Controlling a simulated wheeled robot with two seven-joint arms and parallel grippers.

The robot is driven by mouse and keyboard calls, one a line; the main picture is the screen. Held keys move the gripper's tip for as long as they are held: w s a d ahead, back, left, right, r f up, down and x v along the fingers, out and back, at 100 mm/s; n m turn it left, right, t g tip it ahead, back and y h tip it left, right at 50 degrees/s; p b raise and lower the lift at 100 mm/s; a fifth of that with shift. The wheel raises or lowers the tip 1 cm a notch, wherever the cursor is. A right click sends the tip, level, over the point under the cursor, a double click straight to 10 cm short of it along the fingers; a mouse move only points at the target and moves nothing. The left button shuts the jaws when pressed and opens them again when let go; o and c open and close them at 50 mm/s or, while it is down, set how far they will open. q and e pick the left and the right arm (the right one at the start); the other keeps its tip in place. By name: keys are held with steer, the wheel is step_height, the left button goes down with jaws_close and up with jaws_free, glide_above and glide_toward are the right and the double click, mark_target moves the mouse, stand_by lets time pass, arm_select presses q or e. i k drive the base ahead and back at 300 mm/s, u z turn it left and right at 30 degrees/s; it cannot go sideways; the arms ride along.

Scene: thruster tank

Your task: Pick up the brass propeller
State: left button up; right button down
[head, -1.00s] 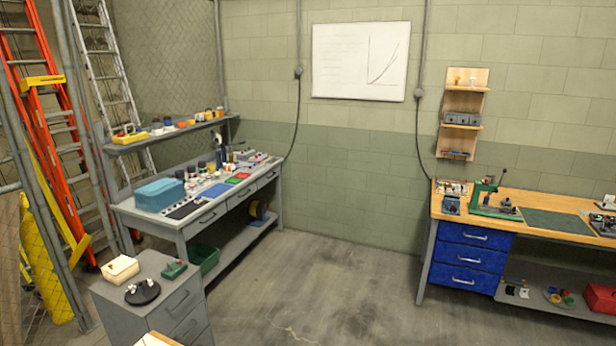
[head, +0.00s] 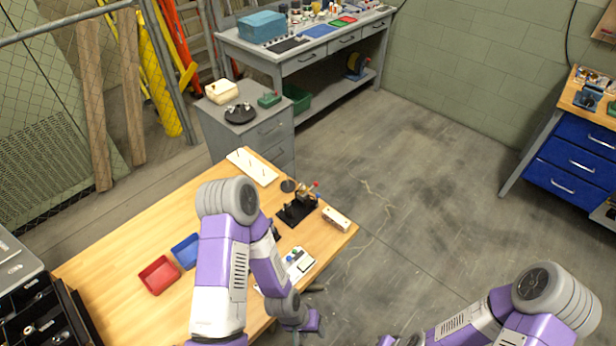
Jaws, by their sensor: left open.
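I cannot make out the brass propeller for certain. A small black stand (head: 297,209) with a brass-coloured part and a red tip is on the wooden table (head: 115,250); the part is too small to name. My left arm reaches over the table from below and hides part of its top. My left gripper (head: 303,321) is open at the table's front right edge, below the stand in the picture. Only a sliver of my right gripper (head: 388,341) shows at the bottom edge, over the floor, and its jaws cannot be read.
The table holds a red tray (head: 160,275), a blue tray (head: 186,251), a white pegged board (head: 252,167) and a white block (head: 336,219). A grey cabinet (head: 228,150) stands behind it. A blue-drawer bench (head: 570,165) is at right. The floor between is clear.

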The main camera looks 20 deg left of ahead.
mark_target(302, 190)
steer(key=z, duration=1.05)
steer(key=i, duration=1.9)
steer(key=u, duration=2.8)
